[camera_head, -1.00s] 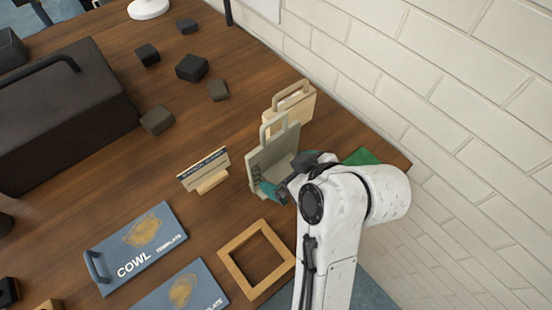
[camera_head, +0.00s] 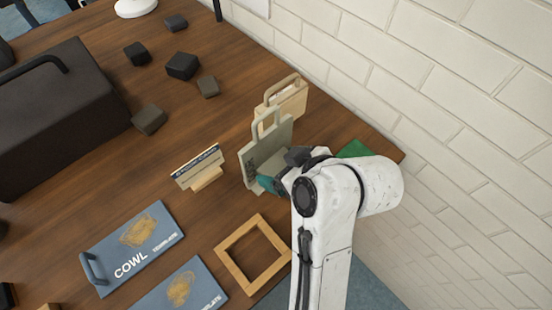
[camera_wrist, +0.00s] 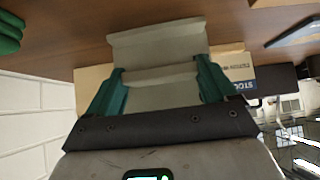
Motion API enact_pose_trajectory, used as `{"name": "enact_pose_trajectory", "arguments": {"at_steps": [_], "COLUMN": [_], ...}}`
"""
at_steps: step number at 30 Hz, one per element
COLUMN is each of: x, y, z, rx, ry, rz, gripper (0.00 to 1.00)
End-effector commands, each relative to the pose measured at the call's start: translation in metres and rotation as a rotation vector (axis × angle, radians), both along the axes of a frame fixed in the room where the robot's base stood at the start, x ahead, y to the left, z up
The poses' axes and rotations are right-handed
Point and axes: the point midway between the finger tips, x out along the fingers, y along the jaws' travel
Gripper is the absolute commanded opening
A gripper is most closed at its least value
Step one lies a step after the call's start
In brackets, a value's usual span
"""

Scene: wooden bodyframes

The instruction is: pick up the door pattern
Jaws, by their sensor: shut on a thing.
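A grey-green panel with a loop handle on top, which I take for the door pattern (camera_head: 260,150), stands upright near the table's wall-side edge. Dark marking too small to read shows on its left part. In the head view my gripper (camera_head: 274,179) is at its lower right side, and the arm hides part of that side. In the wrist view the teal fingers of my gripper (camera_wrist: 161,76) are shut on the grey piece (camera_wrist: 157,42), one finger on each side. I cannot tell if it is clear of the table.
A tan panel with a handle (camera_head: 289,100) stands close behind it. A sign on a wooden foot (camera_head: 198,166) and an empty wooden frame (camera_head: 226,247) are nearby. Blue templates (camera_head: 110,264) lie at the front left. A brick wall (camera_head: 420,90) closes the right side.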

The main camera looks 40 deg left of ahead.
Motion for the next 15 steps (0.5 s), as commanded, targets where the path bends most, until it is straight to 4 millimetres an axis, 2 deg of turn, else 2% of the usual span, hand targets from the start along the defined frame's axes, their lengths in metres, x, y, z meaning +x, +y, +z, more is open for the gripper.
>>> {"name": "enact_pose_trajectory", "arguments": {"at_steps": [8,15], "x": [0.0,0.001], "y": [0.0,0.0], "z": [0.012,0.041], "rx": [0.001,0.001], "ry": [-0.001,-0.001], "rz": [0.0,0.0], "gripper": [0.48,0.48]}}
